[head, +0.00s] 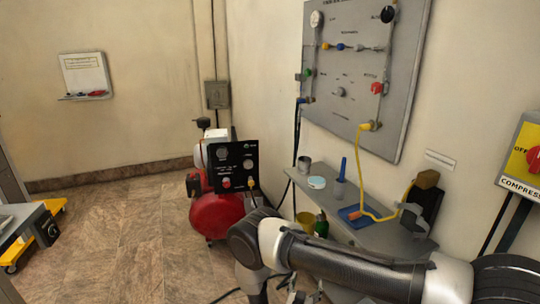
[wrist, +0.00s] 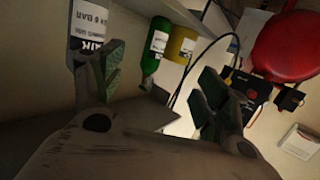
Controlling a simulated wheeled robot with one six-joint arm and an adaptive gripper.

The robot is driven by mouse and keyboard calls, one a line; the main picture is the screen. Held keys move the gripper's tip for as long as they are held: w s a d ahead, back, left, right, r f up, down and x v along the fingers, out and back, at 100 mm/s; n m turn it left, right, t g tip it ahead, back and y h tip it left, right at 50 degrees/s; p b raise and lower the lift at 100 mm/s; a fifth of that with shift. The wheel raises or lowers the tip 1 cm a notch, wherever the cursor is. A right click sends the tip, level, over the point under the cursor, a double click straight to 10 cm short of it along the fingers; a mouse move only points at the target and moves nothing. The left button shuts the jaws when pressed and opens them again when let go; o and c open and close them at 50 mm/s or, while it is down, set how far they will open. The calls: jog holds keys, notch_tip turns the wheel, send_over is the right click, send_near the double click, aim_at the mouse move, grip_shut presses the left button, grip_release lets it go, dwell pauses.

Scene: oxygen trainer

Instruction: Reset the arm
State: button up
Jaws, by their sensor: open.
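My arm (head: 350,268) reaches across the lower right of the head view, in front of the grey shelf (head: 385,238). In the head view my gripper is mostly hidden at the bottom edge, behind and below the arm. In the wrist view my gripper (wrist: 160,90) is open, its two fingers wide apart, with nothing between them. Beyond the fingers are a green bottle (wrist: 154,52) and a yellow container (wrist: 181,44). A white-labelled cylinder (wrist: 88,25) is close beside the left finger, and I cannot tell whether they touch.
A red compressor (head: 215,212) with a black panel stands on the floor. A grey panel (head: 350,65) with gauges and a yellow hose (head: 367,180) hangs above the shelf. A yellow COMPRESSOR switch box (head: 525,160) is at right. The floor (head: 120,240) at centre left is clear.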

jog(key=s+a+f+n+g+y, duration=0.3)
jog(key=s+f+g, duration=0.35)
jog(key=f, duration=0.35)
jog(key=s+a+r+n+g+y, duration=0.15)
jog(key=r+g, duration=0.25)
jog(key=r, duration=0.5)
jog(key=s+a+r+n+g+y, duration=0.1)
jog(key=s+a+r+g, duration=0.15)
jog(key=r+g, duration=0.45)
jog(key=s+d+r+n, duration=0.1)
jog(key=d+r, duration=0.2)
jog(key=r, duration=0.6)
jog(key=s+d+r, duration=0.1)
jog(key=d+r, duration=0.3)
jog(key=r, duration=0.5)
jog(key=s+d+r+n, duration=0.1)
jog(key=d+r, duration=0.2)
jog(key=r, duration=0.7)
jog(key=s+d+r+m+t, duration=0.2)
jog(key=s+d+r, duration=0.3)
jog(key=d+r, duration=0.5)
jog(key=s+d+r+m+t, duration=0.1)
jog(key=s+d+r+t, duration=0.4)
jog(key=d+r, duration=0.5)
notch_tip(320, 180, up, 4)
jog(key=shift+s+r+m, duration=0.1)
jog(key=shift+s+m, duration=0.25)
jog(key=shift+s, duration=0.3)
